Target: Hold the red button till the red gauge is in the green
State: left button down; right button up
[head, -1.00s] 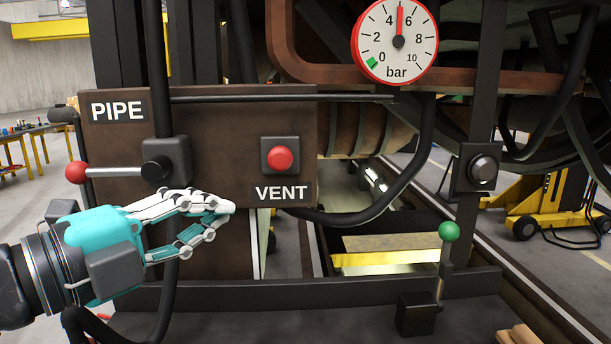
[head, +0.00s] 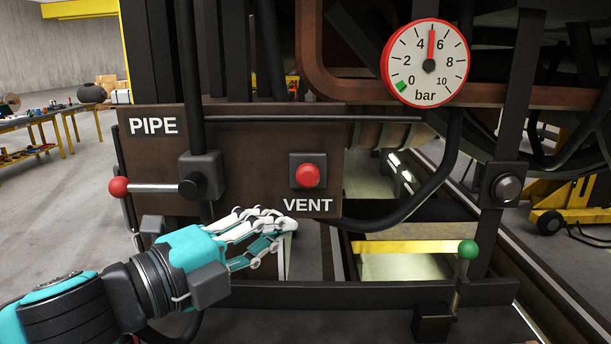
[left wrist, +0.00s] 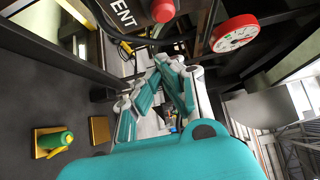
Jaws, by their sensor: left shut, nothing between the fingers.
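The red button (head: 307,176) sits in a dark square housing above the VENT label, on a brown panel. It also shows at the top of the left wrist view (left wrist: 163,10). The red-rimmed gauge (head: 425,63) hangs above and right; its red needle points almost straight up, near 5 bar, away from the green patch by 0. The gauge shows from the side in the left wrist view (left wrist: 235,32). My left gripper (head: 290,226) is shut and empty, its fingertips below the button and just under the VENT label, apart from the button. My right gripper is not in view.
A red-knobbed lever (head: 119,187) sticks out left under the PIPE label (head: 153,126). A green-knobbed lever (head: 468,249) stands at lower right. A round knob (head: 507,187) sits on a post at right. A black hose (head: 430,195) curves right of the panel.

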aim_at(308, 176)
pick_arm(q)
jog(key=w+d+p, duration=0.3)
jog(key=w+d, duration=0.1)
jog(key=w, duration=0.3)
jog(key=shift+w+p, duration=0.35)
jog(key=shift+w, duration=0.05)
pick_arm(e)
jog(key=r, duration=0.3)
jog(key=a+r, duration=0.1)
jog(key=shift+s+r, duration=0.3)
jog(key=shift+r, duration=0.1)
pick_arm(q)
jog(key=shift+d, duration=0.1)
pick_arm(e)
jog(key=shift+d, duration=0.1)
